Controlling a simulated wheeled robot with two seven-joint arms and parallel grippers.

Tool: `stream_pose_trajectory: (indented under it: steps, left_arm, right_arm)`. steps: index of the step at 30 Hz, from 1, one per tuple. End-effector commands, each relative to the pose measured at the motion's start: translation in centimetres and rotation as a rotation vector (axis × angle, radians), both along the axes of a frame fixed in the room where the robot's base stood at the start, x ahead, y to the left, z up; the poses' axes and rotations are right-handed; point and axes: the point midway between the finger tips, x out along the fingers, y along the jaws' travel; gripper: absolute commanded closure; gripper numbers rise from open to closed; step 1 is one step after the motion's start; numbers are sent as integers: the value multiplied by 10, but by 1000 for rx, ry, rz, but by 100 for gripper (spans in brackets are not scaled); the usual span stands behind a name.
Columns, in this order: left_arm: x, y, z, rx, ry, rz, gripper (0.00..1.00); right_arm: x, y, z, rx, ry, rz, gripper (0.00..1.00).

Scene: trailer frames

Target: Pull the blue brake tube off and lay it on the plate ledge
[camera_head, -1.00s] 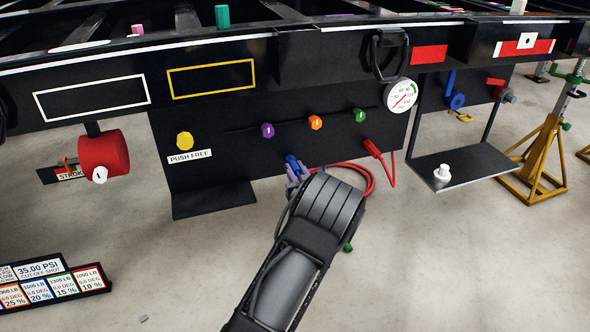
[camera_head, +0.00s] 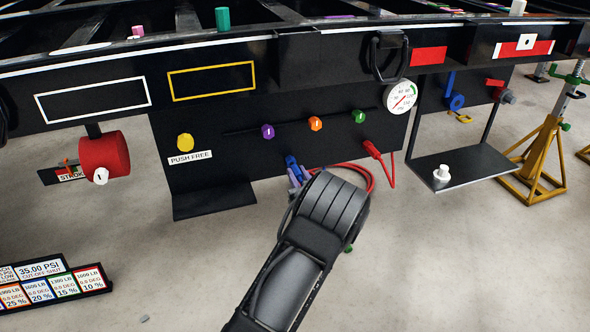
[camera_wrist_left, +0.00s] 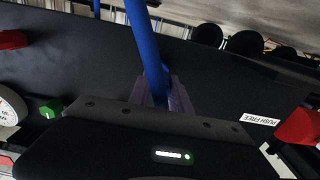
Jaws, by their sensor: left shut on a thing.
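The blue brake tube (camera_head: 291,161) shows as a short bit at the lower edge of the black panel, below the purple knob. In the left wrist view the blue tube (camera_wrist_left: 145,45) rises from between the fingers. My left gripper (camera_head: 296,178) is shut on it; its wrist hides what lies behind. Whether the tube's end is still seated cannot be told. A black ledge (camera_head: 215,199) juts from the panel's lower left and is bare. A hanging black plate (camera_head: 475,168) at right carries a white knob (camera_head: 441,174). My right gripper is not in view.
A red hose (camera_head: 391,170) loops close to the right of my left wrist. Purple (camera_head: 267,131), orange (camera_head: 315,123) and green (camera_head: 359,116) knobs and a gauge (camera_head: 401,96) line the panel. A red cylinder (camera_head: 103,154) hangs at left. A yellow stand (camera_head: 537,160) is at far right.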

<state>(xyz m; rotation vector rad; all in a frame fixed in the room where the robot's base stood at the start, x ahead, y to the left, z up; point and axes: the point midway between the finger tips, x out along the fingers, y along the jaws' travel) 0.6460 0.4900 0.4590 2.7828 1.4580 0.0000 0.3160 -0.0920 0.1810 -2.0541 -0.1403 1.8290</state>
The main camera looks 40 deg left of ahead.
Motion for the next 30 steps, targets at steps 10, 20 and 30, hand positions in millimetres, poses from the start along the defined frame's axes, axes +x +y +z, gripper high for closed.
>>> stream_pose_trajectory:
  steps: [10,20,30]
  left_arm:
    - [-8,-12,1,1,-1,-1,100]
    - [-15,-23,1,-1,-1,-2,100]
    - [-22,-32,1,0,0,-1,100]
  right_arm:
    - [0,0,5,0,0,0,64]
    - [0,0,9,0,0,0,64]
    - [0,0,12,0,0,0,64]
